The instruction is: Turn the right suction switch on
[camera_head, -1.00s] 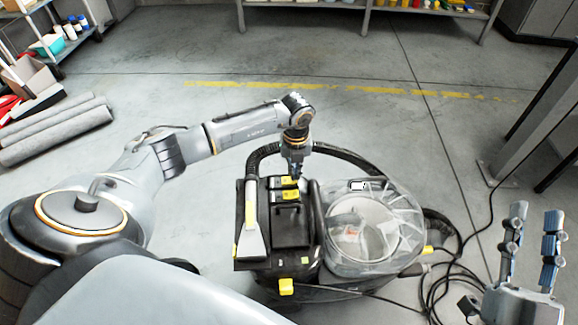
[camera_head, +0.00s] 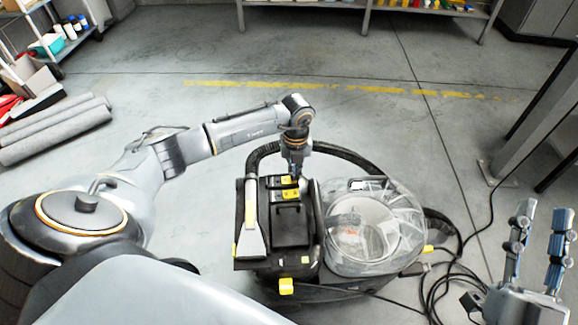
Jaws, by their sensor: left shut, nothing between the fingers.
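The black cleaning machine (camera_head: 292,240) stands on the floor in the middle of the view. Two small yellow parts, apparently the switch area, show on its top: a far one (camera_head: 287,181) and a nearer one (camera_head: 291,195). They are too small to tell which is the right suction switch or how it is set. My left gripper (camera_head: 297,178) is shut and empty, pointing down at the far yellow part and hiding some of it. I cannot tell whether it touches. My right gripper (camera_head: 541,220) is open and empty at the lower right, away from the machine.
A clear-lidded tank (camera_head: 375,225) sits on the machine's right side. A black hose (camera_head: 345,154) arches behind, and cables (camera_head: 437,290) lie on the floor at right. Grey rolls (camera_head: 55,130) lie at the left. The floor behind the machine is clear.

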